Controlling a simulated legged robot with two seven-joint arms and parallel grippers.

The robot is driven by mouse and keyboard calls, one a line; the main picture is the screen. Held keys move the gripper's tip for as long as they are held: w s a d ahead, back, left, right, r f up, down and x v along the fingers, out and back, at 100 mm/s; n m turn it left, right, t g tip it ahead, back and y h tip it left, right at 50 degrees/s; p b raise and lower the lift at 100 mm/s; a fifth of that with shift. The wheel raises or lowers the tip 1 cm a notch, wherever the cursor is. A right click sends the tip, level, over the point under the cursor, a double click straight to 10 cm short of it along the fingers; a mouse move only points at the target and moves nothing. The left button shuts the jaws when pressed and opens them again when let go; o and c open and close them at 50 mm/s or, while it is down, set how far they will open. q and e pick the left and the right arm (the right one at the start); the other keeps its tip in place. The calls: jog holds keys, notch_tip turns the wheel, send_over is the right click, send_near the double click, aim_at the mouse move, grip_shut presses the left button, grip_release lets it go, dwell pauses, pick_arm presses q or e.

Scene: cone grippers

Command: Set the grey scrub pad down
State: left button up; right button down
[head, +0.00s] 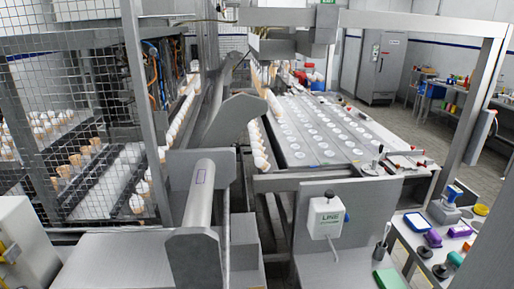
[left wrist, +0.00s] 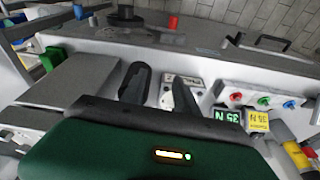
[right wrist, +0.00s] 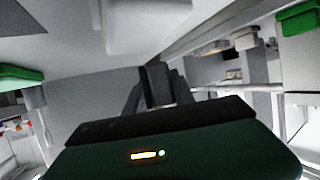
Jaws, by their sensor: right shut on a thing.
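In the right wrist view, my right gripper (right wrist: 157,95) is shut on a dark grey block, the grey scrub pad (right wrist: 159,80). The pad stands out between the two fingers, and its lower part is hidden behind the gripper body. I cannot tell whether it touches any surface. In the left wrist view, my left gripper (left wrist: 159,82) has its fingers apart with nothing held between them. It is over a grey panel. Neither gripper shows in the head view.
A side table holds purple and blue items (head: 433,238).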

jog(key=s+a+n+g+y, duration=0.1)
jog(key=s+a, duration=0.1)
jog(key=s, duration=0.1)
jog(key=s+a+f+n+g+y, duration=0.1)
jog(key=s+a, duration=0.1)
jog(key=s, duration=0.1)
jog(key=s+a+n+g+y+p, duration=0.1)
jog(key=s+a+n, duration=0.1)
jog(key=a, duration=0.1)
jog(key=shift+s+f+g, duration=0.25)
jog(key=shift+s+g, duration=0.05)
jog(key=shift+s, duration=0.1)
jog(key=shift+y, duration=0.3)
jog(key=shift+w+d, duration=0.1)
